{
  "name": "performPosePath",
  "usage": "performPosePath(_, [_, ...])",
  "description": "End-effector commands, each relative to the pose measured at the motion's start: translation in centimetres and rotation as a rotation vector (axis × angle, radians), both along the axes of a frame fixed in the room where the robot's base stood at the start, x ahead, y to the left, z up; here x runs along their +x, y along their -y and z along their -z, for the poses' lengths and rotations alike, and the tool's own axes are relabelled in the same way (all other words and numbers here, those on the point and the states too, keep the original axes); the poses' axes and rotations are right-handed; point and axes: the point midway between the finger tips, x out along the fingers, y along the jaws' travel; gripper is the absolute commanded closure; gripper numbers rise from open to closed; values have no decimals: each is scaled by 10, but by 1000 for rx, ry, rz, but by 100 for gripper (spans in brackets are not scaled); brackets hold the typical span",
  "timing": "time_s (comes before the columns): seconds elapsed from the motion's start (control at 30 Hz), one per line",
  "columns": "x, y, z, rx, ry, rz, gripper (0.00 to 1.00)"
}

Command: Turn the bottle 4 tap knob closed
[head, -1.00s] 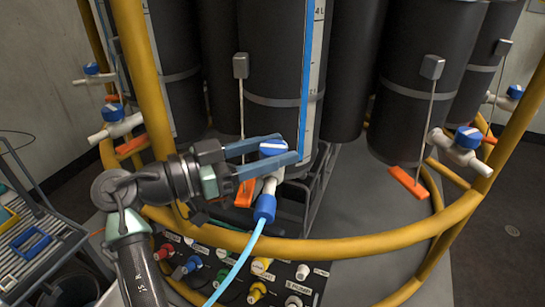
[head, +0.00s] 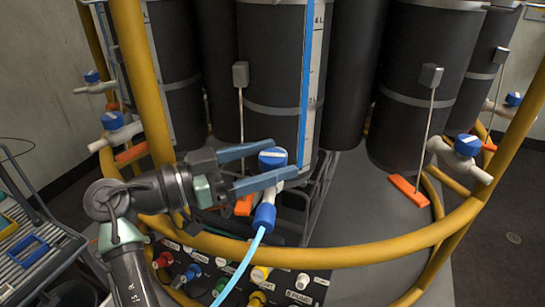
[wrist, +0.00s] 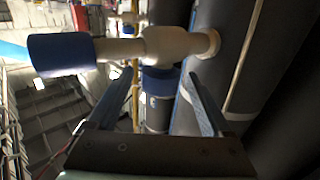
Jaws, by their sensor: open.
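A blue tap knob (head: 272,158) with a white stripe sits on top of a white tap on the front black bottle (head: 268,60). A blue connector (head: 264,217) with a light blue hose hangs from this tap. My gripper (head: 282,160) is open, with its two blue-grey fingers either side of the knob; I cannot tell whether they touch it. In the wrist view the white tap body (wrist: 170,46) and the blue connector (wrist: 60,55) show large, with the blue knob (wrist: 158,82) between the open fingers. No bottle number is readable.
A yellow rail (head: 330,252) curves in front of the bottles, and a yellow post (head: 143,90) stands left. Other blue-knobbed taps (head: 467,146) sit at both sides. Orange pedals (head: 408,190) lie low. A panel of coloured plugs (head: 258,275) is below; a grey cart (head: 35,250) stands left.

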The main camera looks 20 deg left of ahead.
Motion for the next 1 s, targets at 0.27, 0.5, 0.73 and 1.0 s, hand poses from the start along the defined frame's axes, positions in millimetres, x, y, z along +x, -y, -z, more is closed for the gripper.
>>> performPosePath(0.27, [-41,-41,0,0,1,-6,16])
performPosePath(0.5, [-74,-73,0,0,1,-4,16])
performPosePath(0.73, [-87,-84,0,0,1,-2,16])
performPosePath(1.0, [-87,-85,0,0,1,-1,16])
